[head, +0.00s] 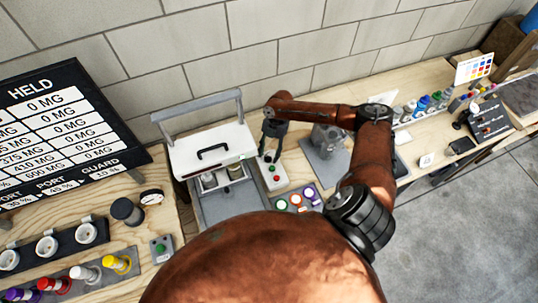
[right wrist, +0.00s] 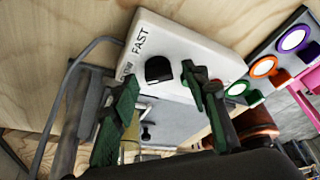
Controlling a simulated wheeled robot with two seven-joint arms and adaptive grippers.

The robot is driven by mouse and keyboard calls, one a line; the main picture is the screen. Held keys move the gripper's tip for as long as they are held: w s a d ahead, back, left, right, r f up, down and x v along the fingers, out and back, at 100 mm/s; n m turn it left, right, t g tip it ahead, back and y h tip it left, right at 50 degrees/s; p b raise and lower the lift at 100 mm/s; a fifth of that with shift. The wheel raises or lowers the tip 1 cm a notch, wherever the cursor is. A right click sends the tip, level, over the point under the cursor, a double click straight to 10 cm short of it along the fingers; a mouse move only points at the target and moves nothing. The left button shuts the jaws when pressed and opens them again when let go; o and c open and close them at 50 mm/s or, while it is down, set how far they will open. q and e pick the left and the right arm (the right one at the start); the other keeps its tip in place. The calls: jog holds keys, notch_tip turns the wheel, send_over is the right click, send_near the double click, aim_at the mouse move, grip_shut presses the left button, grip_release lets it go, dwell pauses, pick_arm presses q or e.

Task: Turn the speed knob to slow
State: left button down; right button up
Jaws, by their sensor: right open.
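The speed knob (right wrist: 158,69) is a black round knob with a flat grip on a white control box (right wrist: 190,35). The word FAST is printed beside it in the right wrist view, with a second, partly covered label below. My right gripper (head: 270,158) is over the far end of the box, pointing down. In the right wrist view its open green-tipped fingers (right wrist: 158,76) are on either side of the knob, with no clear contact. My left gripper is not in view.
A white-lidded machine (head: 212,150) with a grey handle stands close left of the box. A grey cable (right wrist: 68,85) runs beside the box. A grey stand (head: 325,150) is farther right; the block wall is behind.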

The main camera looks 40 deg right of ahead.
jog(key=v, duration=1.1)
jog(key=shift+r, duration=0.25)
jog(key=shift+d, duration=0.1)
